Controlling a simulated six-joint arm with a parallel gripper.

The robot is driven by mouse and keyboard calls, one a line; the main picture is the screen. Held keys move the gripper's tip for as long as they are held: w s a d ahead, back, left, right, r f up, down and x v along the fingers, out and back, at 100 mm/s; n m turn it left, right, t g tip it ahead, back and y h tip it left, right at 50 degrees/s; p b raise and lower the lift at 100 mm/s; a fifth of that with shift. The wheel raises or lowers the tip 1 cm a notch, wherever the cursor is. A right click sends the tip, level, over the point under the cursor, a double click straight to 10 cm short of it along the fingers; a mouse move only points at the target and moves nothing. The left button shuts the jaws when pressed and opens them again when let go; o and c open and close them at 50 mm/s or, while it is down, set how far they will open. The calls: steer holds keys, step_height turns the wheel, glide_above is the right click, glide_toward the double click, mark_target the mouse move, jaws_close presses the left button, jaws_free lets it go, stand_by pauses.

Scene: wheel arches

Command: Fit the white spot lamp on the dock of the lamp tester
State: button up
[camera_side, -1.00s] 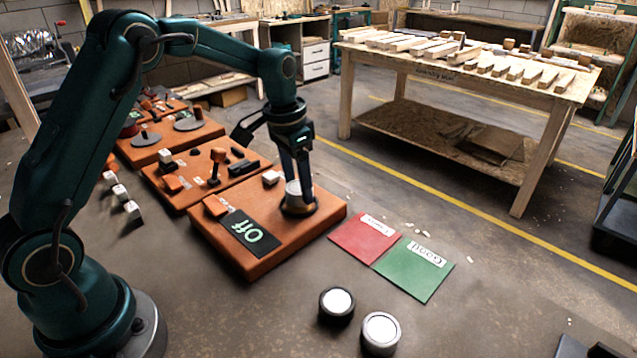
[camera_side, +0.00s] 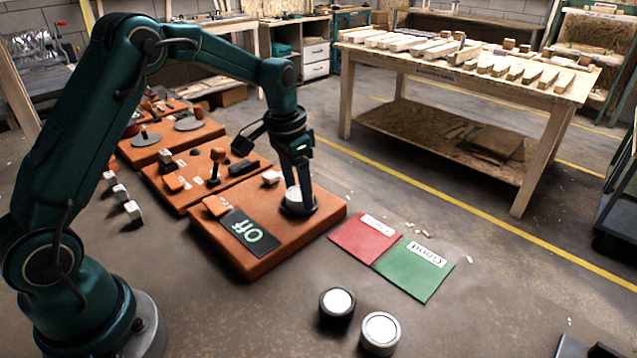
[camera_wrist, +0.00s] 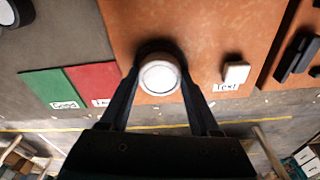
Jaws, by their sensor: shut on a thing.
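The white spot lamp (camera_side: 292,196) is upright between the fingers of my gripper (camera_side: 297,190), which is shut on it. In the wrist view the lamp (camera_wrist: 160,76) shows its pale round face, with a finger on each side. The lamp is at the dark round dock (camera_side: 299,208) on the orange lamp tester (camera_side: 250,262). The dock's dark ring shows around the lamp's foot. I cannot tell whether the lamp is fully seated. The tester's display (camera_side: 250,233) reads "Off".
A white button block (camera_side: 271,177) labelled "Test" in the wrist view stands beside the dock. A red mat (camera_side: 362,243) and a green "Good" mat (camera_side: 412,275) lie empty to the right. A black lamp (camera_side: 337,305) and a grey lamp (camera_side: 380,336) stand in front. More orange panels (camera_side: 195,190) lie behind.

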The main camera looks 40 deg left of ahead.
steer(key=o, duration=1.4)
steer(key=shift+o, duration=0.2)
steer(key=r, duration=0.4)
steer(key=shift+s+r, duration=0.25)
steer(key=shift+r, duration=0.15)
steer(key=r, duration=0.3)
steer(key=shift+d+r+t, duration=0.25)
steer(key=shift+d+t, duration=0.1)
steer(key=shift+t, duration=0.05)
steer(key=s+d+r+t, duration=0.2)
steer(key=s+d+r, duration=0.2)
steer(key=s+r, duration=0.4)
steer(key=s+f+n, duration=0.1)
steer(key=s+f, duration=0.1)
steer(key=s, duration=0.4)
steer(key=s+d+f+n+t, duration=0.1)
steer(key=s+f, duration=0.2)
steer(key=s, duration=0.3)
steer(key=shift+s+d+f, duration=0.15)
steer(key=shift+s+f, duration=0.1)
steer(key=shift+f, duration=0.05)
